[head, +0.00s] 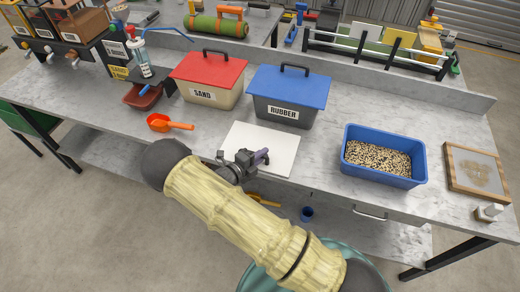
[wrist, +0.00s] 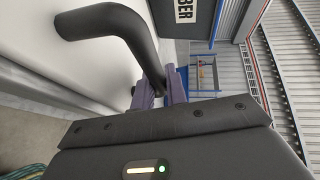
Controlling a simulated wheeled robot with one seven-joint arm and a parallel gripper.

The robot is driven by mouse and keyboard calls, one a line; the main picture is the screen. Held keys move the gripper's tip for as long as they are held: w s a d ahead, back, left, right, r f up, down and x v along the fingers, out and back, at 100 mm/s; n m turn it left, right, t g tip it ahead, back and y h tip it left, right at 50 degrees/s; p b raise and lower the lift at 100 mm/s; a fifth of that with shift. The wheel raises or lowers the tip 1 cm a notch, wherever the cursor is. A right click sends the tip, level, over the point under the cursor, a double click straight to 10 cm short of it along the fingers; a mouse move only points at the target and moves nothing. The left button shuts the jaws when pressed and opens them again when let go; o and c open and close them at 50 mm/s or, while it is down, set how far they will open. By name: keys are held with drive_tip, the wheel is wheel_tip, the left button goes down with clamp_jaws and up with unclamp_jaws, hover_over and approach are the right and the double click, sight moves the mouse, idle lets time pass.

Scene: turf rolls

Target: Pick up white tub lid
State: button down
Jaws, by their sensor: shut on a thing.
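The white tub lid (head: 283,137) is a flat white square in front of the grey RUBBER tub in the head view. In the wrist view its white surface (wrist: 85,60) fills the upper left, with a thick black bent handle (wrist: 105,22) across it. My gripper (head: 262,156) is over the lid's middle; its purple fingers (wrist: 173,86) are shut on the black handle. My gripper hides part of the lid. I cannot tell whether the lid rests on something or is raised.
A red-lidded SAND tub (head: 208,75) and a blue-lidded RUBBER tub (head: 288,95) stand behind. A blue tray of grain-like bits (head: 383,181) and a wooden frame (head: 450,175) are right. An orange scoop (head: 165,124) lies left. Bare bench (head: 325,150) shows right of the lid.

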wheel_tip(320, 180, up, 10)
drive_tip(key=shift+b, duration=0.9)
